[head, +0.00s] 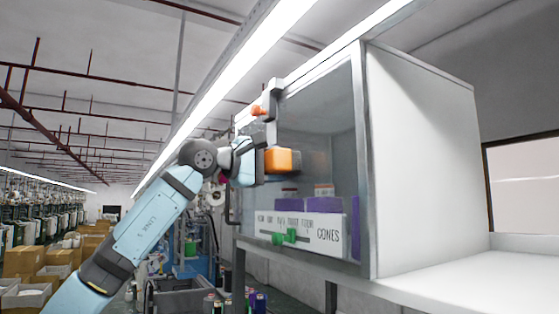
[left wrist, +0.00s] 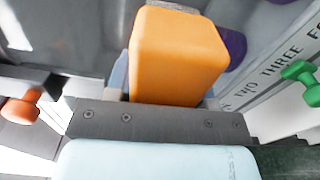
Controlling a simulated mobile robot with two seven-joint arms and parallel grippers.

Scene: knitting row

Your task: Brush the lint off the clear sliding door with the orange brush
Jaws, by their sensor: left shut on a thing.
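The orange brush (head: 279,161) is a blocky piece held in front of the clear sliding door (head: 325,125) of the white cabinet. My left gripper (head: 263,160) is shut on the brush. In the left wrist view the orange brush (left wrist: 178,58) fills the upper middle, just beyond the dark gripper body. The brush is at or very close to the pane; I cannot tell whether it touches. The pane looks greyish and I cannot make out separate lint on it. My right gripper is in neither view.
An orange knob (head: 258,111) sticks out above the brush and a green handle (head: 285,237) below it. A white counter (head: 470,280) lies at right.

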